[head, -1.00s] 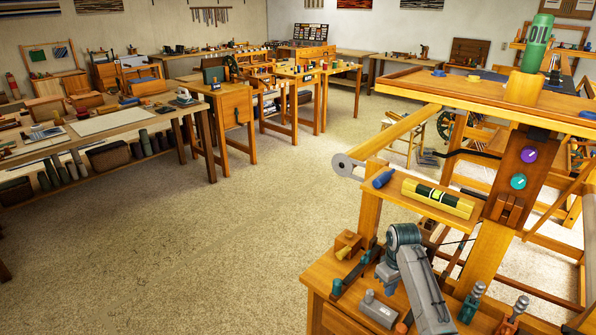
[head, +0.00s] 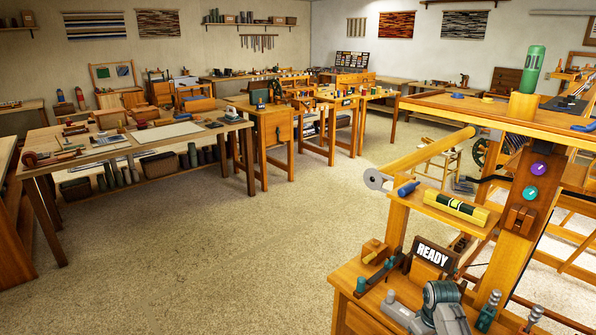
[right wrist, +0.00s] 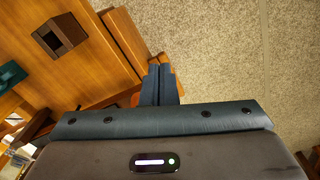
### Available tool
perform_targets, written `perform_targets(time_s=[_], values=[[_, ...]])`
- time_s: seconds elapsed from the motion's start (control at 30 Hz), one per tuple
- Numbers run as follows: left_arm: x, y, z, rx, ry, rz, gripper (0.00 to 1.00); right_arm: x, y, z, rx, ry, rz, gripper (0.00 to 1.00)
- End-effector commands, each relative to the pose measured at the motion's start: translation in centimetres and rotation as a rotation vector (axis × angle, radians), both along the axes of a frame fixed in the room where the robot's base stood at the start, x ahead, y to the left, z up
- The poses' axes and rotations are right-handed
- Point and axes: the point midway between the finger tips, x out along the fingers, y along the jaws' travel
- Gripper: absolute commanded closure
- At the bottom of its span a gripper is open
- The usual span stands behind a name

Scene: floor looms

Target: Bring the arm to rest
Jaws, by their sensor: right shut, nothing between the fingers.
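My right arm (head: 442,305) shows at the bottom of the head view, a grey link with a dark teal joint low over the loom's wooden bench. Its gripper is not visible there. In the right wrist view, my right gripper (right wrist: 160,72) has its two dark blue fingers together with nothing between them. They point past the wooden edge with the carpet beyond. My left gripper is in neither view. A black sign (head: 432,255) reading READY stands upright on the bench just behind my right arm.
The bench holds a grey fitting (head: 396,312) and teal-topped posts (head: 488,310). Above it, a shelf carries a yellow-green roll (head: 456,208) and a blue cylinder (head: 408,188). A green OIL bottle (head: 531,70) stands higher. Open carpet (head: 230,260) lies left.

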Motion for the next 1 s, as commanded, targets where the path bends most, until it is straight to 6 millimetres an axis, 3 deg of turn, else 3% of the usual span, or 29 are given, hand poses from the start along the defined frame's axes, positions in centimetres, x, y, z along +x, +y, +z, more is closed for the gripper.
perform_targets(time_s=[0.27, 0.37, 0.47, 0.57, 0.7, 0.77, 0.9, 1.0], values=[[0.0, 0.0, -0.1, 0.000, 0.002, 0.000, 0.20, -3.5, 0.1, -8.5, -0.013, -0.004, -0.056, 1.00], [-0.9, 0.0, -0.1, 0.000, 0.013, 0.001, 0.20, -5.5, 0.2, -12.3, -0.019, -0.010, -0.082, 1.00], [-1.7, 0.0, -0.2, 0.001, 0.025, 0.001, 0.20, -8.9, 0.3, -17.4, -0.030, -0.014, -0.113, 1.00], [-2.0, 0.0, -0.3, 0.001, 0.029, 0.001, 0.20, -13.9, 0.4, -23.3, -0.041, -0.022, -0.150, 1.00], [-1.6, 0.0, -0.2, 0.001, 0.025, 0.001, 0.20, -21.9, 0.9, -30.5, -0.056, -0.038, -0.197, 1.00], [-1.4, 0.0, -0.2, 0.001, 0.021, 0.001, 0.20, -25.7, 1.0, -33.2, -0.060, -0.045, -0.216, 1.00], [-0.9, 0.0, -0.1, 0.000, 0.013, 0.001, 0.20, -35.3, 1.7, -38.2, -0.065, -0.061, -0.253, 1.00], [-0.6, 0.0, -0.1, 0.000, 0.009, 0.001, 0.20, -42.0, 2.3, -40.6, -0.065, -0.074, -0.275, 1.00]])
